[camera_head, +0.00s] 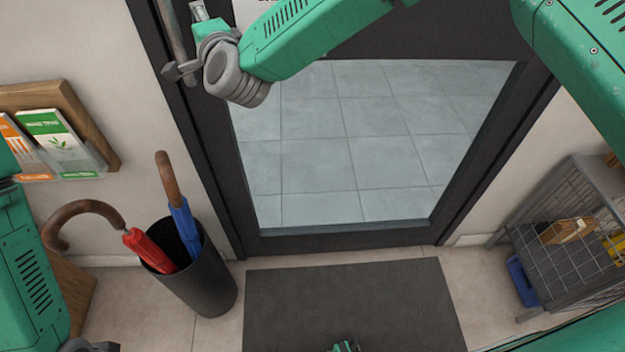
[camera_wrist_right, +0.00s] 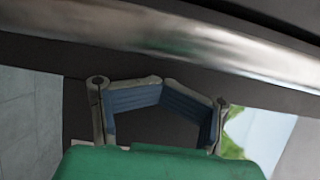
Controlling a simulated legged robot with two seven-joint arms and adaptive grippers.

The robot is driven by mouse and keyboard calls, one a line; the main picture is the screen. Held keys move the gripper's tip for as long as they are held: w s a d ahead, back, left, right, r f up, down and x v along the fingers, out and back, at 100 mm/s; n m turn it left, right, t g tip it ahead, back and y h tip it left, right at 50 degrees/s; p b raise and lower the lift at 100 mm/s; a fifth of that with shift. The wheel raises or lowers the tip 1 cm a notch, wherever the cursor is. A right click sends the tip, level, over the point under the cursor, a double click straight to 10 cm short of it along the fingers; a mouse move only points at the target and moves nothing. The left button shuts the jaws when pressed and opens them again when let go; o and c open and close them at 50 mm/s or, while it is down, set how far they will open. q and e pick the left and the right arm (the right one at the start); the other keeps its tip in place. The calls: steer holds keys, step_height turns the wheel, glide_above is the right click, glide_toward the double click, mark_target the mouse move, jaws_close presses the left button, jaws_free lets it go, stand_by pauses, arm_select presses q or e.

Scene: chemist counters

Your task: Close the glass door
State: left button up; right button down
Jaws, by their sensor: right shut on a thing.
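The glass door (camera_head: 350,242) has a dark frame around a large pane, with a tiled floor visible through it. It appears to sit in or close to its dark surround; I cannot tell whether it is fully closed. The metal door handle (camera_head: 172,28) is a vertical bar at the door's left side. It crosses the top of the right wrist view (camera_wrist_right: 165,38). My right gripper (camera_head: 180,72) is at the handle's lower part, shut on it. Its blue-padded fingers show in the right wrist view (camera_wrist_right: 160,100).
A dark umbrella stand (camera_head: 212,285) with a red and a blue umbrella stands left of the door. A wooden leaflet rack (camera_head: 72,108) hangs on the left wall. A wire cart (camera_head: 560,262) stands right. A dark mat (camera_head: 340,300) lies before the door.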

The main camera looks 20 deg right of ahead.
steer(key=shift+w+d+r, duration=0.1)
steer(key=shift+w+d, duration=0.15)
steer(key=shift+d, duration=0.5)
steer(key=shift+s, duration=0.35)
steer(key=s, duration=1.1)
steer(key=s+d+f+n+g, duration=0.3)
steer(key=s+d+f, duration=0.25)
steer(key=f, duration=0.45)
steer(key=s+d+f+n+g, duration=0.35)
steer(key=s+f, duration=0.25)
steer(key=f, duration=0.3)
steer(key=s+d+f+n+g, duration=0.3)
steer(key=s+d+f+n, duration=0.15)
steer(key=f, duration=0.55)
steer(key=s+d+f+n+g+h, duration=0.2)
steer(key=s+d+f+g, duration=0.1)
steer(key=s+d, duration=0.6)
steer(key=s+d+f+n+g+h, duration=0.2)
steer(key=s+d+f+g, duration=0.2)
steer(key=s+d, duration=0.5)
steer(key=s, duration=0.3)
steer(key=shift+n+h, duration=0.3)
steer(key=shift+w, duration=0.1)
